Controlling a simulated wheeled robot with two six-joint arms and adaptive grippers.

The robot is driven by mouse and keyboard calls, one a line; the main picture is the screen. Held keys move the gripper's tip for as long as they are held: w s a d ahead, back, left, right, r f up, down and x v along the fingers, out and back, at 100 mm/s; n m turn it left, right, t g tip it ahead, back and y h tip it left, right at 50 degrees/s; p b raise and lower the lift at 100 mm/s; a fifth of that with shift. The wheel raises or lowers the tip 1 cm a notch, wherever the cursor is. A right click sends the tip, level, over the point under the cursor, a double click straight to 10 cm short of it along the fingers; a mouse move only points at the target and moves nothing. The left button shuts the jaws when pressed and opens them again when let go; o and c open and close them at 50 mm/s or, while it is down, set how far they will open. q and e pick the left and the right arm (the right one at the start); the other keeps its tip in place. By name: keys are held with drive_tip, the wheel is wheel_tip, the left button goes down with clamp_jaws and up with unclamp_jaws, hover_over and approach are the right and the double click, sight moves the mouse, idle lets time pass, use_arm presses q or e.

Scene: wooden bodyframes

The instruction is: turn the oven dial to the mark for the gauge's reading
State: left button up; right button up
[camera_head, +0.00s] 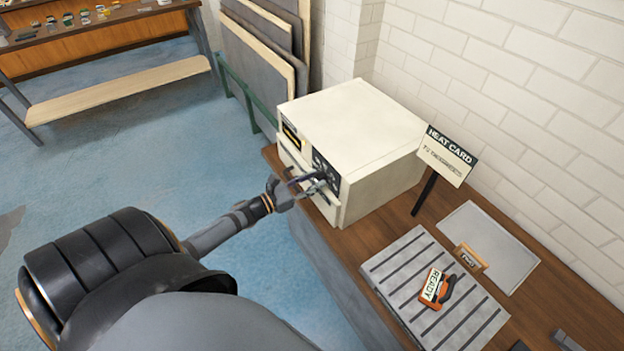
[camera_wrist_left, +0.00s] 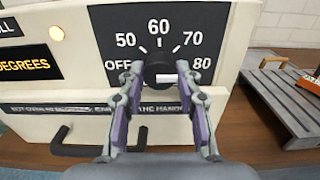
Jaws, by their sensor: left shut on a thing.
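The cream oven (camera_head: 350,135) stands on a wooden bench, its black dial panel facing my left arm. In the left wrist view the dial (camera_wrist_left: 158,66) sits below the printed marks OFF, 50, 60, 70 and 80. A white bar on the dial points right, towards the 80 side. My left gripper (camera_wrist_left: 161,84) has a finger on each side of the dial and is shut on it; it also shows at the oven front in the head view (camera_head: 308,186). A display reading DEGREES (camera_wrist_left: 24,65) is cut off at the left; no gauge number is legible. My right gripper is out of view.
A HEAT CARD sign (camera_head: 447,157) stands right of the oven; its small text is unreadable. A dark handle (camera_wrist_left: 62,140) is below the dial panel. A brick wall is behind.

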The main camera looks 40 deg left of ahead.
use_arm(q)
drive_tip(key=shift+f, duration=0.1)
idle(0.4)
drive_tip(key=o, duration=1.2)
drive_tip(key=shift+c, duration=0.2)
drive_tip(key=shift+s+a, duration=0.1)
drive_tip(key=shift+s, duration=0.05)
drive_tip(key=v, duration=1.1)
drive_tip(key=shift+s, duration=0.3)
drive_tip(key=shift+a, duration=0.15)
